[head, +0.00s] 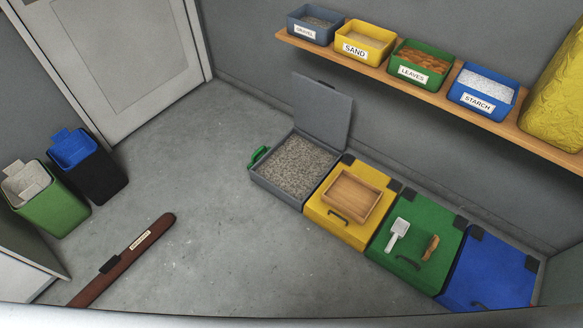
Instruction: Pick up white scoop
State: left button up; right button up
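The white scoop (400,227) lies on the closed green lid (386,245) of a floor box at the right. Its wide end points away toward the wall and its handle points toward the near side. A small brown object (431,247) lies on the same lid to the right of the scoop, apart from it. Neither of my grippers is in the head view.
An open grey box (294,166) of gravel, a yellow box (328,219) bearing a wooden tray (352,197), and a blue box (492,272) flank the green one. A shelf (420,92) with labelled bins runs above. Bins (52,205) and a brown bar (128,256) are left. Mid-floor is clear.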

aim_at(400, 228)
jog(key=z, duration=1.25)
